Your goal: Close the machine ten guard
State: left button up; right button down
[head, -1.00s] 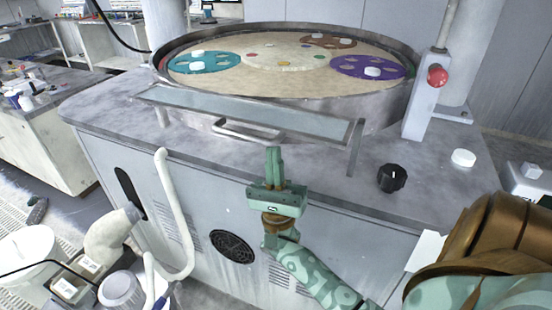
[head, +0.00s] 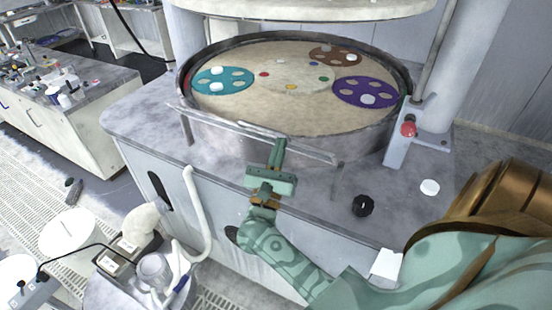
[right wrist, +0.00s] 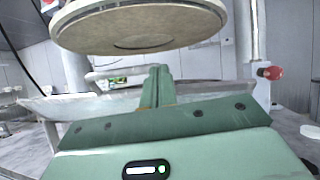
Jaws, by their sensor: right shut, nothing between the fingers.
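The guard (head: 213,120) is a long, narrow clear panel with a metal edge along the front of the round polishing machine (head: 230,135). Its bar handle (head: 262,129) is at the middle. The panel shows nearly edge-on in the head view, below the bowl's rim. My right gripper (head: 279,146) is shut and empty, with its fingertips at the guard near the handle; I cannot tell whether they touch. In the right wrist view the shut fingers (right wrist: 157,72) stand upright before the guard (right wrist: 200,93), and the handle (right wrist: 115,73) shows behind them. My left gripper is out of view.
Teal (head: 238,75), purple (head: 350,91) and brown (head: 323,53) carriers lie on the platen. The upper platen (head: 300,8) hangs above. A red button (head: 408,129) on a post, a black knob (head: 363,205) and a white puck (head: 430,187) are at the right.

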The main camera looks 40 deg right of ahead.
jog(key=d+r+p, duration=0.1)
jog(key=r+g+y+p, duration=0.1)
jog(key=p, duration=0.1)
jog(key=w+d+r+y+p, duration=0.1)
jog(key=r+p, duration=0.1)
jog(key=shift+d+m+g, duration=0.35)
jog(key=shift+m+g, duration=0.05)
jog(key=d+p, duration=0.1)
jog(key=g+y+p, duration=0.1)
jog(key=w+d+p, duration=0.1)
jog(key=shift+w+d+r+y, duration=0.1)
jog(key=shift+d+r+y, duration=0.2)
jog(key=shift+d+r, duration=0.1)
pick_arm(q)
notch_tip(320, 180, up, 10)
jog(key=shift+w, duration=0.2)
pick_arm(e)
jog(key=x, duration=0.3)
jog(key=shift+s+r, duration=0.2)
jog(key=shift+s, duration=0.05)
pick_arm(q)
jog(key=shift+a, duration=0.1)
pick_arm(e)
jog(key=shift+d+r, duration=0.1)
